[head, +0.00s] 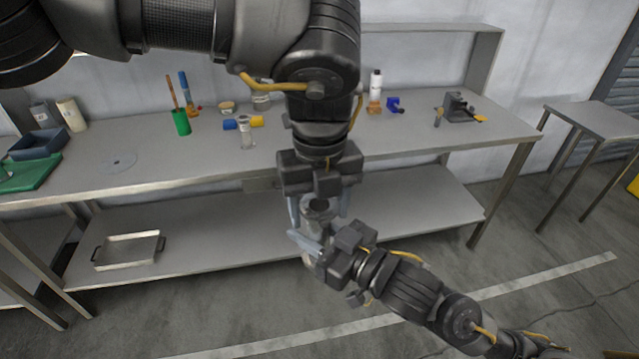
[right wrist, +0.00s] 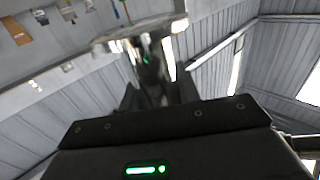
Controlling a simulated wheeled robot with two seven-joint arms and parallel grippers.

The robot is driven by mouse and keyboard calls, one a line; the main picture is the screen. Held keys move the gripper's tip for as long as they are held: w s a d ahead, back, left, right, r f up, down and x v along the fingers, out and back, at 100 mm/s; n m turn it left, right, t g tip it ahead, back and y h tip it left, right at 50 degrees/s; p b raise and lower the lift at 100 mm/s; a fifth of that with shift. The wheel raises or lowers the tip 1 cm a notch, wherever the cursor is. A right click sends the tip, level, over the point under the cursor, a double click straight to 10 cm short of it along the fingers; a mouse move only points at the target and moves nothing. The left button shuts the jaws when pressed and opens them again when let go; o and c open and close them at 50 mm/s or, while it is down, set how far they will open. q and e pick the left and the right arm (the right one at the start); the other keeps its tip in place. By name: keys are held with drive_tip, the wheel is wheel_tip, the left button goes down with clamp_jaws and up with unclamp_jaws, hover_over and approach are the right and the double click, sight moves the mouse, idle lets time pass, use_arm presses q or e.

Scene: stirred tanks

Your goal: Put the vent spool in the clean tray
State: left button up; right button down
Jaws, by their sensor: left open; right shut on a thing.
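A grey metal spool (head: 317,211), which looks like the vent spool, is held in the air in front of the bench. My right gripper (head: 311,243) is shut on it from below right. My left gripper (head: 319,217) points down over it, open, with its fingers on either side; I cannot tell whether they touch it. In the right wrist view the spool (right wrist: 148,65) shows blurred, with a wide flange. A shallow metal tray (head: 128,264) with handles, empty, sits on the lower shelf at left. I cannot tell if it is the clean tray.
On the bench (head: 420,135) stand a dark blue bin (head: 38,146), a green cup (head: 181,123) with tools, a small clear-and-metal piece (head: 247,135), a white bottle (head: 375,84) and a vise-like block (head: 458,107). A side table (head: 600,118) stands at right. The lower shelf's middle is clear.

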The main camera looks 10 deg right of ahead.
use_arm(q)
drive_tip(key=shift+f, duration=0.6)
drive_tip(key=c, duration=0.6)
drive_tip(key=shift+c, duration=0.9)
use_arm(e)
drive_tip(key=c, duration=0.9)
unclamp_jaws()
